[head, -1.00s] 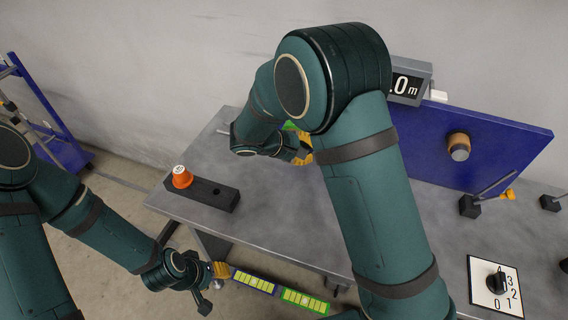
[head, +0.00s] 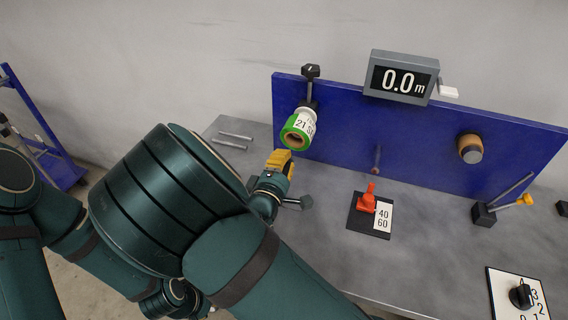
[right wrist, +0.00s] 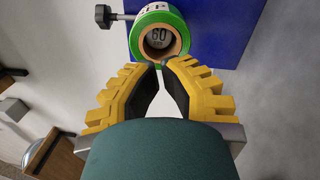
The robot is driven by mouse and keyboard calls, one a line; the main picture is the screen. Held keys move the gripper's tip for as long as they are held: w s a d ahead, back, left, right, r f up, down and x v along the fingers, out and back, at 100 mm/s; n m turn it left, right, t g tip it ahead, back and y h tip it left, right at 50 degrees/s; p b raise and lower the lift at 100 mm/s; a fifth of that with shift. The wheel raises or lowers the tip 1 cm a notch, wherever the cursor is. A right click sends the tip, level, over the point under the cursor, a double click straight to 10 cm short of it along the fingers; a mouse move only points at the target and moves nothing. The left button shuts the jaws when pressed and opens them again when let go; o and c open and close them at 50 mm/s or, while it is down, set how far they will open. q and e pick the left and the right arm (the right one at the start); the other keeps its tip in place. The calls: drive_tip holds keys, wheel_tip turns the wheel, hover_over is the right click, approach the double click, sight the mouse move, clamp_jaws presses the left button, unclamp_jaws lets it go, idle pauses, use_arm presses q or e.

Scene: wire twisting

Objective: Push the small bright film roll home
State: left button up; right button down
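The film roll (head: 298,127), bright green with a white printed label, sits around a holder at the upper left of the blue panel. Its open round end faces out. In the right wrist view the roll (right wrist: 140,44) is straight ahead, just beyond the fingertips, with "60" visible inside the ring. My right gripper (head: 280,162) has yellow fingers and is just below and in front of the roll, apart from it in the head view. My left gripper is hidden behind my right arm.
A display (head: 402,78) reading 0.0 m tops the blue panel (head: 420,150). A black knob (head: 311,71) stands above the roll. A red part on a black base (head: 368,218), a brown peg (head: 469,148) and a dial plate (head: 517,296) are to the right. Grey rods (head: 232,140) lie left.

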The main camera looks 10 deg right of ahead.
sight(295, 146)
drive_tip(key=shift+x, duration=2.75)
drive_tip(key=shift+x, duration=1.5)
drive_tip(key=shift+w+d+r, duration=0.1)
drive_tip(key=shift+w+d, duration=0.1)
drive_tip(key=shift+d, duration=0.05)
drive_tip(key=shift+s+a, duration=0.1)
drive_tip(key=shift+s+a, duration=0.25)
drive_tip(key=shift+s, duration=0.15)
drive_tip(key=v, duration=1.3)
drive_tip(key=shift+s+a+b, duration=0.2)
drive_tip(key=shift+s+b, duration=0.05)
drive_tip(key=shift+b, duration=0.05)
